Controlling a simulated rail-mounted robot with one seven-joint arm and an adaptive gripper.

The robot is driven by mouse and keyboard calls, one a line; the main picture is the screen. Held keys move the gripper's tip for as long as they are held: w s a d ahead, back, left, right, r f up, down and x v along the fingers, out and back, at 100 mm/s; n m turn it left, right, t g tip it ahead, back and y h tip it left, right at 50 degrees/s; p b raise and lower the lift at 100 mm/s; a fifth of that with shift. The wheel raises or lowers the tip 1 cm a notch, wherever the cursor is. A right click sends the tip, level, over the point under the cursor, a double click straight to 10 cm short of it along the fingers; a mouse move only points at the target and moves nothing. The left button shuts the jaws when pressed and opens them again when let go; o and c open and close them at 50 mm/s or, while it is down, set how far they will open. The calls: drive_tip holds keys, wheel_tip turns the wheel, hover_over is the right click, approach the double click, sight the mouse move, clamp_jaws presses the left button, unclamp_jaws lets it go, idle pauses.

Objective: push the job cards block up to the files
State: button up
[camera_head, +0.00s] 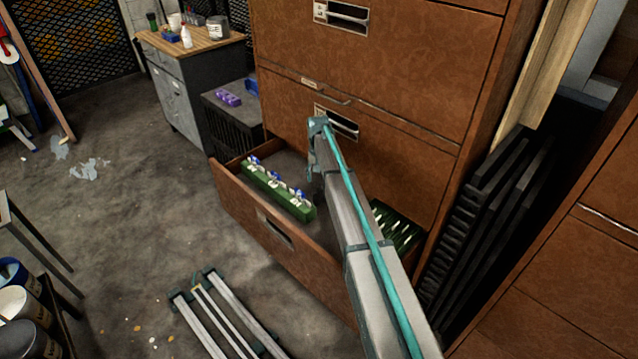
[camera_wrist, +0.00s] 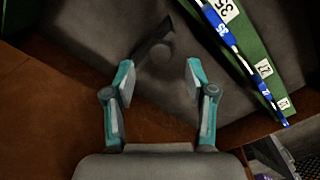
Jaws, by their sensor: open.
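The job cards block, which I take to be the long green block with blue and white tabs (camera_head: 278,190), lies in the open bottom drawer (camera_head: 262,222), along its front left side. In the wrist view, a green block with blue pieces and white number tags (camera_wrist: 247,42) runs down the upper right. The files, a green group with pale tabs (camera_head: 399,228), are at the drawer's right end, partly behind my arm. My gripper (camera_wrist: 160,65) is open and empty over the grey drawer floor, left of the tagged block and apart from it. In the head view my arm hides the fingers.
Bare drawer floor (camera_head: 318,188) shows between the block and my arm. The brown cabinet (camera_head: 385,75) rises behind the drawer. A dark shape (camera_wrist: 155,45) lies beyond my fingertips. Metal legs or rails (camera_head: 222,315) lie on the floor in front.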

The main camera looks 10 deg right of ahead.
sight(318, 185)
drive_tip(key=shift+f, duration=2)
clamp_jaws()
